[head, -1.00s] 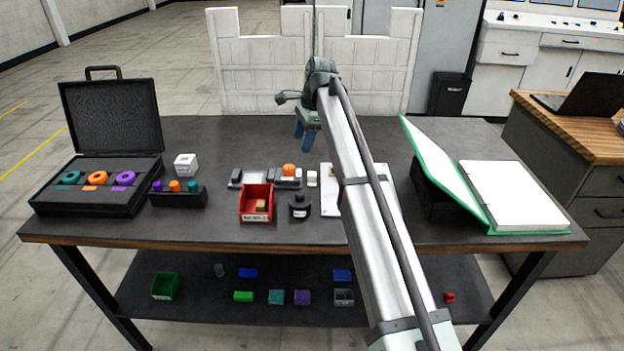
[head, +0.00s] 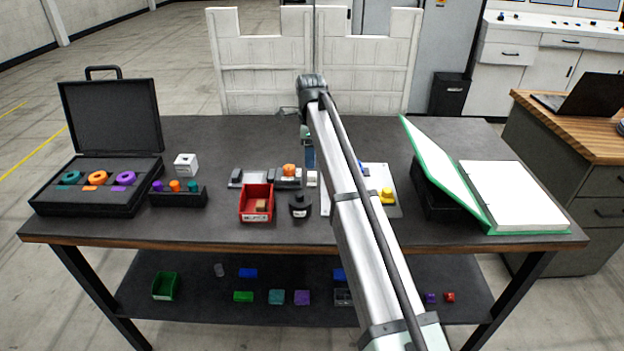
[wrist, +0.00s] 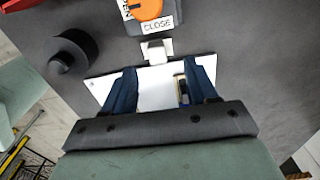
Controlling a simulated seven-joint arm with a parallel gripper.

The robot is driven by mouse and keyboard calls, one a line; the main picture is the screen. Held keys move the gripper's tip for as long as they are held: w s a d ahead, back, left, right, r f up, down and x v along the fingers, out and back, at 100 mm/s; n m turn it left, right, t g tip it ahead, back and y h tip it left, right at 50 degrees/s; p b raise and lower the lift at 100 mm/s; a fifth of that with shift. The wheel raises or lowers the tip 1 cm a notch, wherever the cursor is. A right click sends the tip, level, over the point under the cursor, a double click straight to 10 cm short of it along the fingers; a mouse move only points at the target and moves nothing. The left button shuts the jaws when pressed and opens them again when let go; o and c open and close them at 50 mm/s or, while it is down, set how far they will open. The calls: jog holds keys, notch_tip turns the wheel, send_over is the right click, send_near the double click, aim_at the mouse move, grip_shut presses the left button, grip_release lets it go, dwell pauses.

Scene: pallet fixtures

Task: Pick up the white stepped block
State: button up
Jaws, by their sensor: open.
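The white stepped block (wrist: 157,49) lies on the dark table in the wrist view, just beyond my fingertips and in front of the box with the orange knob. In the head view the block (head: 312,179) shows as a small white patch beside my arm, partly hidden. My gripper (wrist: 169,72) is open, with its two blue fingers apart and nothing held between them. The block is apart from both fingers. In the head view my gripper (head: 308,155) hangs above the block's area, mostly covered by my arm.
A white plate (wrist: 155,78) lies below the fingers. The orange knob (head: 290,170), red bin (head: 256,203) and black round piece (head: 299,206) stand close by. A yellow piece (head: 386,195) sits on the plate's right side. An open green binder (head: 515,195) lies farther right.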

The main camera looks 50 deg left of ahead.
aim_at(313, 173)
jog(key=shift+d+f, duration=0.2)
jog(key=shift+f, duration=1.45)
jog(key=shift+d+f, duration=0.2)
jog(key=shift+f, duration=1.4)
grip_shut()
